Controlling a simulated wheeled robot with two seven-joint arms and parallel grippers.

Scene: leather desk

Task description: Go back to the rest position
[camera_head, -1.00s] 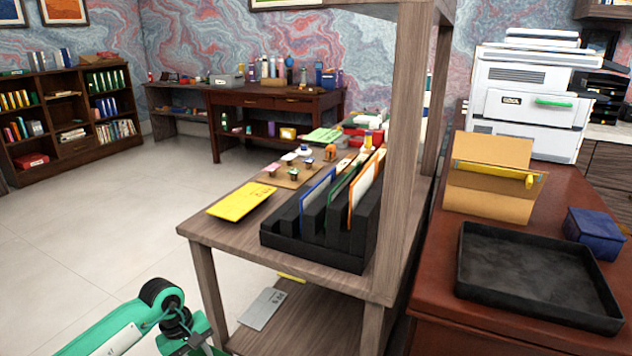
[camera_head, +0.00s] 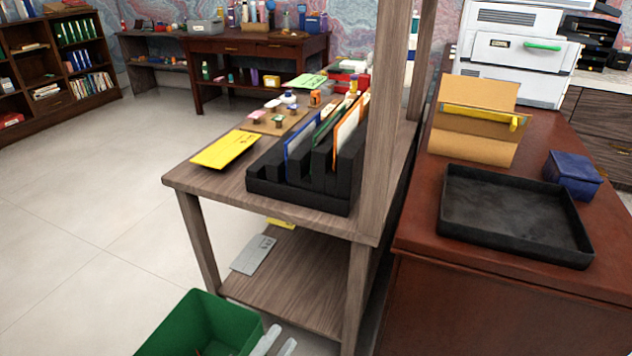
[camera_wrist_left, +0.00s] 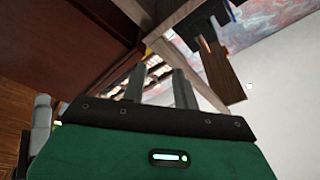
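My left gripper (camera_head: 277,341) shows only its pale grey fingertips at the bottom edge of the head view, low in front of the wooden shelf table. In the left wrist view its two grey fingers (camera_wrist_left: 160,88) stand apart with a gap between them, and I see nothing held. The green gripper body fills the bottom of that view. The left arm's links are out of the head view. My right gripper is not in view.
A wooden shelf table (camera_head: 225,181) carries a black file rack (camera_head: 300,193) and a yellow envelope (camera_head: 224,149). A red-brown desk (camera_head: 415,225) holds a black tray (camera_head: 515,255) and a blue box (camera_head: 573,175). A green bin-like shape (camera_head: 190,325) is at the bottom. Floor at left is clear.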

